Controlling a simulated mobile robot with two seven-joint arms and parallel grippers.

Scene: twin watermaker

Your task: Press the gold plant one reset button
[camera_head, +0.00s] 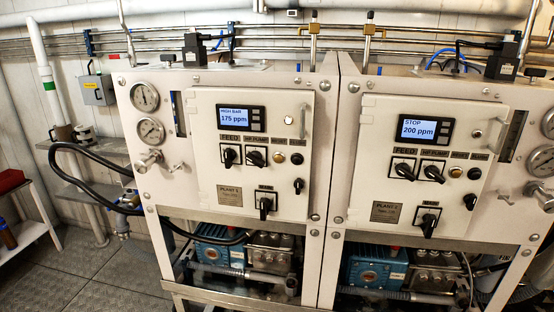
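Two white control panels stand side by side. The left panel (210,110) has a metal plate (229,195) that appears to read PLANT 1, though the lettering is small. A small gold button (279,157) sits on this panel, right of two black rotary knobs and left of a dark round control (297,158). The left panel's display (241,118) reads "HIGH BAR 175 ppm". The right panel has a similar gold button (455,172), and its display (425,129) reads "STOP 200 ppm". Neither gripper is in view, and nothing covers the buttons.
Black knobs, including a lower one (265,206), surround the left gold button. A metal door handle (302,121) sticks out above right. Gauges (145,97) and a valve (148,160) are at the left. Blue pumps (218,246) sit below. Floor (80,270) shows clear at lower left.

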